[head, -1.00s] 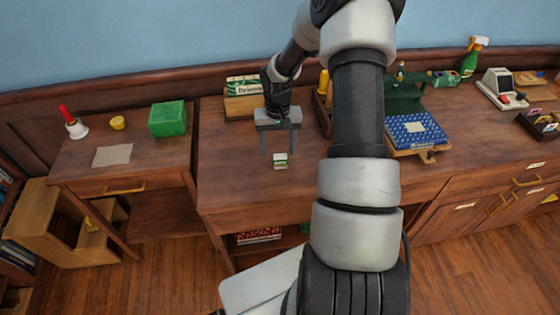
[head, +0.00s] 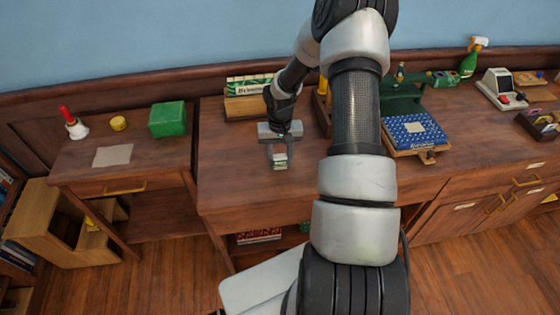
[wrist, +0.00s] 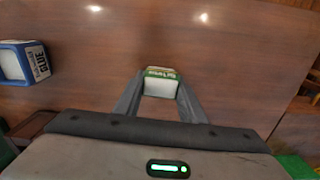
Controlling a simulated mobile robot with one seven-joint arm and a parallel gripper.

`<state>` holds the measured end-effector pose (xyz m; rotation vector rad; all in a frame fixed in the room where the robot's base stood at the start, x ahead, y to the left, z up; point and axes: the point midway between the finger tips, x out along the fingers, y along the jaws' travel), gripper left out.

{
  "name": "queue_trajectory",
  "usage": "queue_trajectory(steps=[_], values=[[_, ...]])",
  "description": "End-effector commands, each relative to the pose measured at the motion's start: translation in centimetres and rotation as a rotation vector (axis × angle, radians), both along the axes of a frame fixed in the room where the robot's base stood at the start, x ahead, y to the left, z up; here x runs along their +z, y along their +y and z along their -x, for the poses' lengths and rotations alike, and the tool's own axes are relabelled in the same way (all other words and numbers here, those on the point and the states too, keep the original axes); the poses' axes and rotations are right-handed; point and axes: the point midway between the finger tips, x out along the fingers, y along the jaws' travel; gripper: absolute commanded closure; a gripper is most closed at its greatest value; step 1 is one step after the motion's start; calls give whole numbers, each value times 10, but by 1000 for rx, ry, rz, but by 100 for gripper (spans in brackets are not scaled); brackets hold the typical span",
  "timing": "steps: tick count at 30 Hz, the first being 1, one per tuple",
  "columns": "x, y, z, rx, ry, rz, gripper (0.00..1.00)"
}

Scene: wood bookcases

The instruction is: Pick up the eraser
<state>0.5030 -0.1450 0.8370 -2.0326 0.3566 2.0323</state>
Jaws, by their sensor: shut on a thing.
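I cannot tell any gap between the eraser and the desk top.
A blue-patterned box (head: 414,132) lies right of my arm. A wooden box with a green-and-white pack (head: 249,86) stands behind my gripper. A green box (head: 167,119) and a bell (head: 73,124) stand on the lower table at left.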

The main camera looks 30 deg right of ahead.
Motion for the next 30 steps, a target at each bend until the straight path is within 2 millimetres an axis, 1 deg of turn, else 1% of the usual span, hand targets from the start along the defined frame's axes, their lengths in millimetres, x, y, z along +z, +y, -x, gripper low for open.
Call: queue_trajectory(steps=[4, 7, 15, 18, 21, 25, 30], values=[[3, 0, 0, 0, -1, 0, 86], [13, -1, -1, 1, -2, 2, 86], [68, -1, -1, 1, -5, 3, 86], [84, -1, -1, 0, -3, 2, 86], [94, 0, 0, 0, -2, 2, 86], [100, 0, 0, 0, 0, 0, 86], [100, 0, 0, 0, 0, 0, 86]])
